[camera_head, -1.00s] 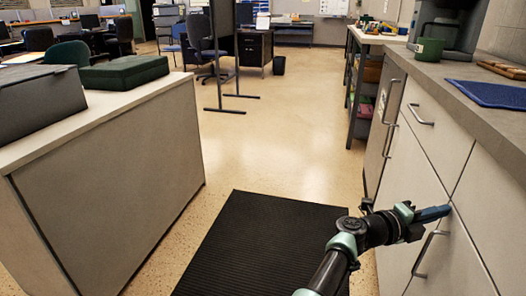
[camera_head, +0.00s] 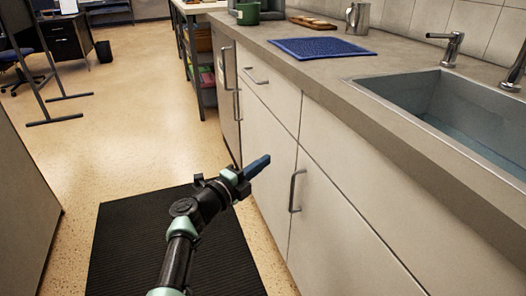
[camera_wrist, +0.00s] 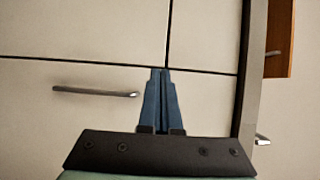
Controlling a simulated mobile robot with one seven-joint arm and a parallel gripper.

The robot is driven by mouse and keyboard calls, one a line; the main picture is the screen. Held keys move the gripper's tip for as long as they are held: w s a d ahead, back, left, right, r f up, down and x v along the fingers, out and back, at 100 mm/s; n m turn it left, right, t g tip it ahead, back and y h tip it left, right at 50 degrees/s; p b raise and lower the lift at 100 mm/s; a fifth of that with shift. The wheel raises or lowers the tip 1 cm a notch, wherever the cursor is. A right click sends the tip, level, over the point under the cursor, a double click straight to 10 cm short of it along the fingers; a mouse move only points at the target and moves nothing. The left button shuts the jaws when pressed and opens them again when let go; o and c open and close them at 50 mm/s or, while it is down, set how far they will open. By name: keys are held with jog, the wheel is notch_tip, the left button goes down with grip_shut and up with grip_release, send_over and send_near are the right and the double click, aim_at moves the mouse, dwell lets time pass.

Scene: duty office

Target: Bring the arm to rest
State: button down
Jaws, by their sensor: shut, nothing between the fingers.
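My gripper (camera_head: 257,167) is in the middle of the head view, in front of the pale cabinet fronts below the counter. Its blue fingers are together with nothing between them. In the wrist view the closed fingers (camera_wrist: 160,72) point at a cabinet front, near the seam between door and drawer panels. I cannot tell the exact gap between the fingertips and the panels. My arm reaches up from the bottom of the head view, over the black mat (camera_head: 130,235).
The counter (camera_head: 290,75) runs along the right, with a sink (camera_head: 450,105), a blue mat (camera_head: 322,48), a metal pitcher (camera_head: 357,18) and a green mug (camera_head: 247,13). A door handle (camera_head: 296,191) sticks out right of the gripper. Open floor (camera_head: 130,130) lies left and ahead.

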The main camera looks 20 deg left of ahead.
jog(key=s+a, duration=0.3)
jog(key=a, duration=0.1)
jog(key=d+r+n+t+y, duration=0.1)
jog(key=d+r+n+t, duration=0.25)
jog(key=r, duration=0.65)
jog(key=d+r+n+t+y+p, duration=0.15)
jog(key=d+r, duration=0.35)
jog(key=r, duration=0.5)
jog(key=d+r+n+t+b, duration=0.1)
jog(key=d+r+n+t, duration=0.3)
jog(key=r, duration=0.6)
jog(key=s+d+r+n+t+y+p, duration=0.1)
jog(key=s+d+r+n, duration=0.4)
jog(key=s, duration=0.4)
jog(key=s+d+r+n+y+p, duration=0.15)
jog(key=s+r+n, duration=0.25)
jog(key=s+r, duration=0.4)
jog(key=s+d+r+n+t+y, duration=0.15)
jog(key=s+d+r+n, duration=0.3)
jog(key=s, duration=0.55)
notch_tip(320, 180, up, 37)
jog(key=p, duration=3.6)
jog(key=shift+w+a+r+g+p, duration=0.2)
jog(key=shift+w+a+g+p, duration=0.05)
jog(key=shift+a+g+p, duration=0.1)
